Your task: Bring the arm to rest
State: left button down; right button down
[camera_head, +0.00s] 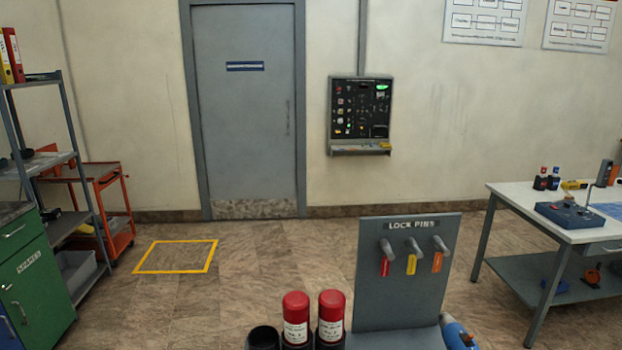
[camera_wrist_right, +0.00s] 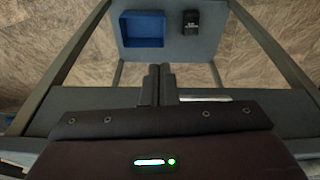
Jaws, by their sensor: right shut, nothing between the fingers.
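My right gripper (camera_wrist_right: 159,76) shows in the right wrist view with its two dark fingers together and nothing between them. It points over the edge of a grey frame or bench, with a lower shelf beyond the fingertips. No arm of mine shows in the head view. My left gripper is in neither view.
The grey shelf (camera_wrist_right: 126,54) below carries a blue tray (camera_wrist_right: 143,29) and a black box (camera_wrist_right: 191,22). In the head view, two red-capped cylinders (camera_head: 296,306) stand before the lock-pin stand (camera_head: 372,295). A white-topped table (camera_head: 522,197) is at right. The floor (camera_head: 250,270) left of centre is clear.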

jog(key=s+d+f+g, duration=0.1)
jog(key=s+f, duration=0.4)
jog(key=f, duration=0.5)
jog(key=s+f, duration=0.4)
jog(key=f, duration=0.6)
jog(key=s+d+f, duration=0.3)
jog(key=s+f, duration=0.7)
jog(key=s, duration=0.4)
jog(key=shift+g, duration=0.4)
